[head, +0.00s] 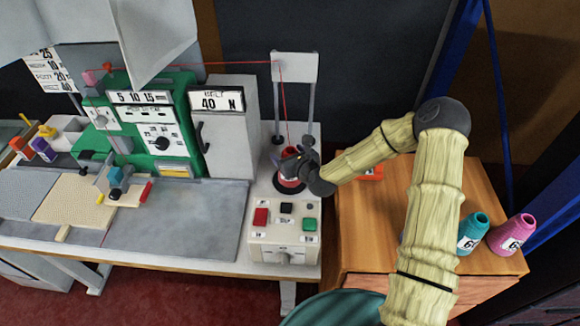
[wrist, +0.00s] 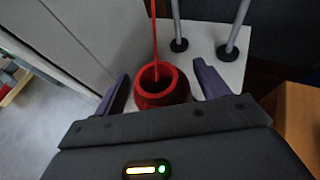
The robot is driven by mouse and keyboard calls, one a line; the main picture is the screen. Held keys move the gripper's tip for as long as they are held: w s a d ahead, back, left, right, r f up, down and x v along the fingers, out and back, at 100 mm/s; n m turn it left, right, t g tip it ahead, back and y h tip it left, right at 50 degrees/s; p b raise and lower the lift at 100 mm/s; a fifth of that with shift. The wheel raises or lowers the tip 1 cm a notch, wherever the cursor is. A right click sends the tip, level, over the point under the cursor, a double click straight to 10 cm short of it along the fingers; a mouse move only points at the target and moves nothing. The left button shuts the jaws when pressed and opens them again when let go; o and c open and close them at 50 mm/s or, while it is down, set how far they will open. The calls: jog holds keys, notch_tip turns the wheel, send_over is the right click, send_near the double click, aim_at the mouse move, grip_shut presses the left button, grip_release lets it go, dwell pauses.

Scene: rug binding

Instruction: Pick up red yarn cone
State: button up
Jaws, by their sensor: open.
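The red yarn cone (wrist: 161,86) stands on the white bench top, and its hollow top opening faces the wrist camera. A red thread rises from it. In the head view the red cone (head: 289,184) is mostly hidden behind my gripper (head: 297,164). In the wrist view my gripper (wrist: 163,88) is open, with one purple-grey finger on each side of the cone. Gaps show between the fingers and the cone's top. The cone's lower part is hidden by my gripper's body.
A thread stand (head: 295,68) rises behind the cone. A white panel (head: 231,115) stands to its left, and a control box (head: 285,235) with buttons lies in front. A wooden cabinet (head: 375,225) at right carries teal (head: 472,235) and pink (head: 511,236) cones.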

jog(key=shift+w+a+f, duration=0.2)
jog(key=shift+w, duration=0.2)
jog(key=shift+c, duration=0.4)
jog(key=c, duration=1.5)
jog(key=shift+r, duration=0.1)
notch_tip(320, 180, up, 10)
jog(key=shift+f, duration=0.1)
